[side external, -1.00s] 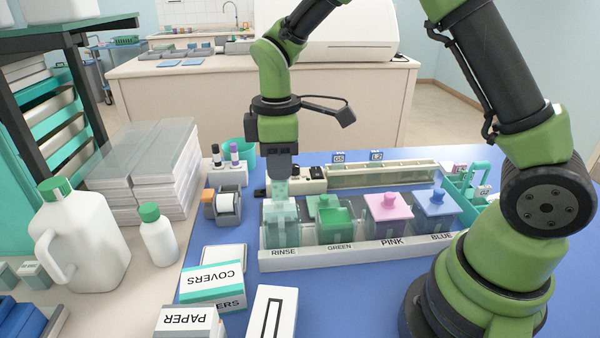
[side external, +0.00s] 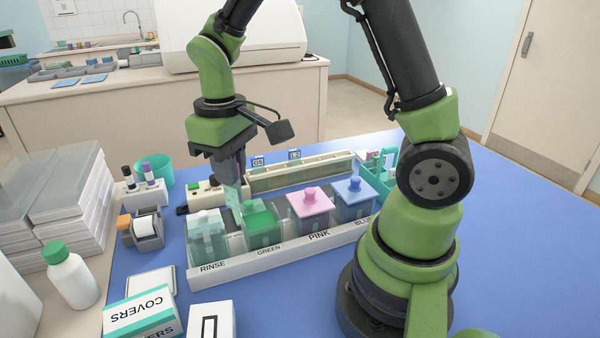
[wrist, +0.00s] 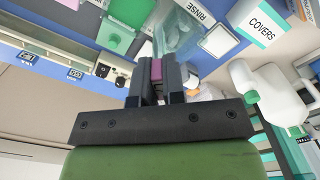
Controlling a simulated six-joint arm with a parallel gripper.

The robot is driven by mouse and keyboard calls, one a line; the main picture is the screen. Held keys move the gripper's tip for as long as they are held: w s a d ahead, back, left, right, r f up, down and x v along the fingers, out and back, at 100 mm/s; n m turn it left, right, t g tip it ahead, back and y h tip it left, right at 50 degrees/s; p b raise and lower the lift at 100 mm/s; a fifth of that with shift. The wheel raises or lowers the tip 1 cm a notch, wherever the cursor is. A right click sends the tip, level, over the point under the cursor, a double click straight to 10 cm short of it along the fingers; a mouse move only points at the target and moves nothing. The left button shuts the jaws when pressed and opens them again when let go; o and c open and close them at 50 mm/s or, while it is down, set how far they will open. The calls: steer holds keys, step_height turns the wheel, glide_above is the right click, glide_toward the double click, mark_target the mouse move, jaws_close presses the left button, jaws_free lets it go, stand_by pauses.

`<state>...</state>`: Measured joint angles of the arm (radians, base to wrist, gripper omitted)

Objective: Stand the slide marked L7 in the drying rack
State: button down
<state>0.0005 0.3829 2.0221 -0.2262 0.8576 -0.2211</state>
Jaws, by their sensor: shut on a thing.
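My gripper (side external: 232,186) is shut on a thin, translucent pale-green slide (side external: 234,205), which hangs upright below the fingers. In the side view its lower end is near the gap between the rinse jar (side external: 207,240) and the green jar (side external: 262,228); I cannot tell its exact height. In the wrist view the fingers (wrist: 158,88) close on a mauve end (wrist: 157,70). No marking on the held slide is readable.
The pink jar (side external: 310,208) and blue jar (side external: 354,200) stand right of the green one in a white tray (side external: 290,252). A small switch box (side external: 204,196) is left of the rack. A teal carrier (side external: 377,178) stands at its right end. Blue mat at right is free.

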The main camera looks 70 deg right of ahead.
step_height(320, 180, up, 5)
steer(key=w+d+m, duration=0.3)
steer(key=d+m, duration=1.2)
steer(key=d, duration=0.5)
steer(key=s+d+m, duration=0.4)
steer(key=d+m, duration=0.2)
steer(key=d, duration=0.2)
steer(key=s+d+m, duration=0.4)
steer(key=d+m, duration=0.2)
steer(key=d, duration=0.1)
steer(key=shift+f, duration=8.25)
steer(key=shift+f, duration=0.3)
steer(key=c, duration=1.1)
jaws_free()
